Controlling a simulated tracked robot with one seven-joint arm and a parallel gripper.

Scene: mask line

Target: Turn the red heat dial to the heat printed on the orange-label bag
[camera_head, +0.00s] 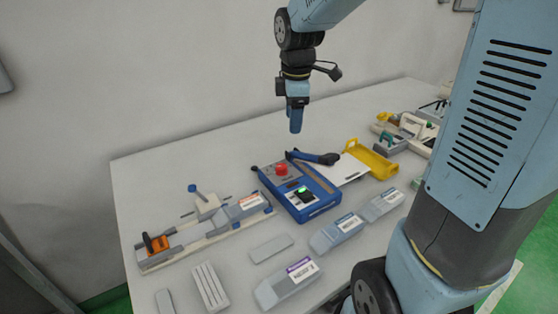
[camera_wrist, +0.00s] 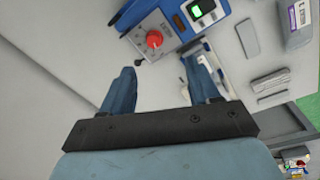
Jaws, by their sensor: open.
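The red heat dial (camera_head: 281,169) sits on top of a blue machine (camera_head: 318,206) in the middle of the table. In the wrist view the dial (camera_wrist: 154,39) shows beyond and between my two fingers. The bag with the orange label (camera_head: 237,211) lies grey on the long fixture left of the machine; its print is too small to read. My gripper (camera_head: 296,130) is open and empty, pointing down above the table behind the machine. In the wrist view my gripper (camera_wrist: 161,75) has its fingers spread wide, apart from the dial.
The machine has a lit green display (camera_head: 304,193) and a blue lever (camera_head: 314,157). A yellow tray (camera_head: 373,160) stands at its right. A purple-label bag (camera_head: 282,290) and two other bags lie in front. The fixture has an orange clamp (camera_head: 155,243). The back left table is clear.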

